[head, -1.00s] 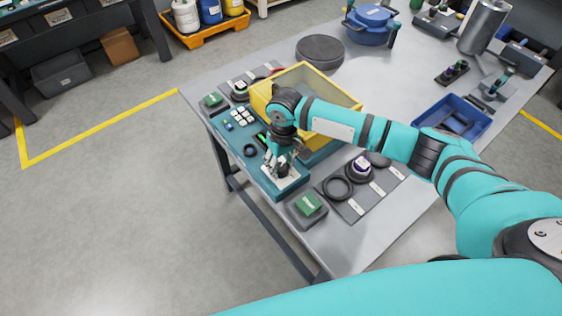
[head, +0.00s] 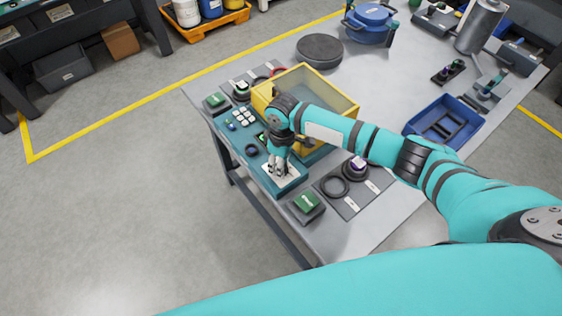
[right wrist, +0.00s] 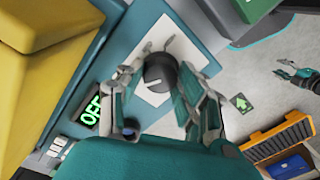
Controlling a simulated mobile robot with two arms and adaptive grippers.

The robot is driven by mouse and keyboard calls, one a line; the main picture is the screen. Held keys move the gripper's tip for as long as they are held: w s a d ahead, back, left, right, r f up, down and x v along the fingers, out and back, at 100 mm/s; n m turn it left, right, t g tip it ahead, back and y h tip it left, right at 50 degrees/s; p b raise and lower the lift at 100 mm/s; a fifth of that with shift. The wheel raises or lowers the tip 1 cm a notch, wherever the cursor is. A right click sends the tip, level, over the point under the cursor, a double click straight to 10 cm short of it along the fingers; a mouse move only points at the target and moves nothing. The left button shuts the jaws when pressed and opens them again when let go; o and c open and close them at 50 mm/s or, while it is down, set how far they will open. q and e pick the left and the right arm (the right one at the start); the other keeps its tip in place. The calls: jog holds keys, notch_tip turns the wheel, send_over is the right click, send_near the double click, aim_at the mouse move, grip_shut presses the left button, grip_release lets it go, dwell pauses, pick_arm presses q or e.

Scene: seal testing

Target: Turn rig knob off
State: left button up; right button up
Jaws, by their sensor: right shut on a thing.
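The dark round rig knob (right wrist: 160,72) with a pale pointer line sits on a white plate (right wrist: 148,94) at the corner of the teal rig panel (head: 290,183). My right gripper (right wrist: 160,84) points down over it, with one finger on each side, shut on the knob. In the head view the right gripper (head: 279,171) hides most of the knob.
A yellow-framed tank (head: 345,108) stands on the rig behind my right forearm. A green-topped block (head: 307,201) and black rings (head: 334,187) lie close to the plate on the grey table (head: 395,80). A blue tray (head: 415,128) is farther right.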

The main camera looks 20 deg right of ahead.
dwell(0.4)
jog(key=o, duration=1.2)
jog(key=shift+c, duration=0.2)
notch_tip(320, 180, up, 12)
jog(key=shift+w+d, duration=0.2)
jog(key=shift+w, duration=0.05)
